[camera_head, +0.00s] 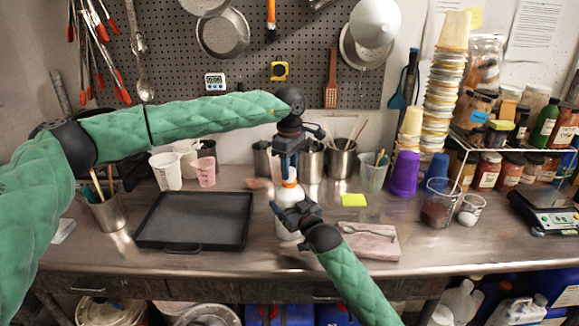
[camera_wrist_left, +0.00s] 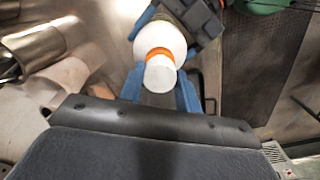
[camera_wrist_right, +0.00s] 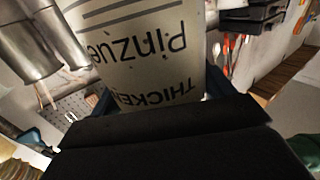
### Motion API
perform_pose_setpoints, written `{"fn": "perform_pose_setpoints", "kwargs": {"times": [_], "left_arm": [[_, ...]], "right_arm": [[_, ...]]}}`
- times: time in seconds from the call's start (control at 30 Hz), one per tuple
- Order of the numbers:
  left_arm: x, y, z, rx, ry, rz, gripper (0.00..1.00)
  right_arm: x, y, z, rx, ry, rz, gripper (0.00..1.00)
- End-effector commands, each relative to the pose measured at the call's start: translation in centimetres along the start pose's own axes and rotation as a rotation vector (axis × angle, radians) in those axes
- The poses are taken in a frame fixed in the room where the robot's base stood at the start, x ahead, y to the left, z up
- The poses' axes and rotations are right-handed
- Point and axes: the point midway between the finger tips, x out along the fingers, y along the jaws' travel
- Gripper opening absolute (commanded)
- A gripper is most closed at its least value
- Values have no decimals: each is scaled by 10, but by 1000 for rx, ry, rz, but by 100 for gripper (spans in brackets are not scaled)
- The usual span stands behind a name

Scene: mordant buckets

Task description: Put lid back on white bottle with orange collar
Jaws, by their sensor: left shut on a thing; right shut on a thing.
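The white bottle (camera_head: 287,198) with its orange collar (camera_head: 289,183) stands upright at the middle of the metal counter. My right gripper (camera_head: 287,214) is shut on its body from the right; the printed side fills much of the right wrist view (camera_wrist_right: 135,45). My left gripper (camera_head: 289,171) points down from above and is shut on the white lid (camera_wrist_left: 160,75). The lid is at the bottle's top, right by the orange collar (camera_wrist_left: 159,53) in the left wrist view. I cannot tell whether it is seated. The left fingers partly hide the lid in the head view.
A black tray (camera_head: 194,247) lies left of the bottle. A pinkish slab (camera_head: 372,245) with a spoon lies to the right, with a yellow note (camera_head: 354,200) behind it. Metal canisters (camera_head: 342,160) stand close behind. The front counter strip is clear.

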Motion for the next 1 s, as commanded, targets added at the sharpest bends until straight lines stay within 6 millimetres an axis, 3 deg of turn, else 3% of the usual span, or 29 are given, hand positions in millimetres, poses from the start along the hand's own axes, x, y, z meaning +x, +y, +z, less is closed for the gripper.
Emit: {"fn": "perform_pose_setpoints", "kwargs": {"times": [0.27, 1.0], "left_arm": [[0, 0, 0, 170, 0, 1, 13], [0, -1, -2, 1254, 0, 3, 13]], "right_arm": [[0, 0, 1, 0, -1, 0, 17], [0, 0, 1, 0, -2, 0, 17]]}}
